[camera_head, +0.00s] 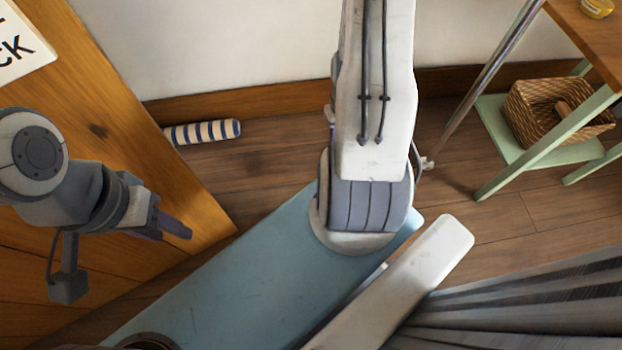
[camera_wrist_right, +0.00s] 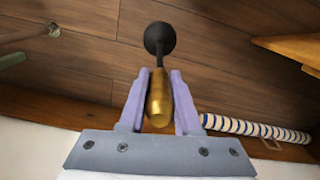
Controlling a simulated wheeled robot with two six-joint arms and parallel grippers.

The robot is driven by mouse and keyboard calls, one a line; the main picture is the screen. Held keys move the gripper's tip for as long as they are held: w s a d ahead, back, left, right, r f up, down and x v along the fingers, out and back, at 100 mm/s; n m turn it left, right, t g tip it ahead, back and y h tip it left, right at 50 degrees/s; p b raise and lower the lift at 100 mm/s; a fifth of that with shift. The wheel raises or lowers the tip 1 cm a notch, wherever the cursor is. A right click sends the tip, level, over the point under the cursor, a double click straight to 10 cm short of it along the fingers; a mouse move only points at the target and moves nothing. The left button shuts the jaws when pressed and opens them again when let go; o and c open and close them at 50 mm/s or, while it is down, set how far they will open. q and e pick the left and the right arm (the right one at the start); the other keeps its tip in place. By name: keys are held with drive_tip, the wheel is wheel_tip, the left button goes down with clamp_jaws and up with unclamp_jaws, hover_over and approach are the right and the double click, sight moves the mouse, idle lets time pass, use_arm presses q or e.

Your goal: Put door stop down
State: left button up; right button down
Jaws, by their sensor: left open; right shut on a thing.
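The door stop (camera_wrist_right: 158,98), a brass-coloured body with a thin dark neck and a round black end, is between the fingers of my right gripper (camera_wrist_right: 160,73) in the right wrist view. The gripper is shut on its brass part, and the black end points away, seen against the wooden floor. In the head view my right arm hides this gripper and the door stop. My left gripper (camera_head: 178,226) is open and empty at the left, in front of the wooden door (camera_head: 120,130).
A striped roll (camera_head: 203,132) lies on the floor by the skirting; it also shows in the right wrist view (camera_wrist_right: 255,129). A green stand (camera_head: 492,135) with a wicker basket (camera_head: 535,113) is at the right, beside a slanting metal pole (camera_head: 485,78). Grey fabric (camera_head: 530,310) lies lower right.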

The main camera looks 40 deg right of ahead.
drive_tip(key=shift+s+d+f, duration=0.15)
drive_tip(key=shift+s+f, duration=0.05)
drive_tip(key=shift+w+f, duration=0.2)
drive_tip(key=w+f+b, duration=0.8)
drive_tip(key=w+f, duration=0.2)
drive_tip(key=w, duration=0.1)
drive_tip(key=shift+a+f, duration=0.2)
drive_tip(key=shift+a, duration=0.15)
drive_tip(key=shift+f, duration=0.1)
drive_tip(key=c, duration=0.6)
unclamp_jaws()
drive_tip(key=shift+f, duration=0.1)
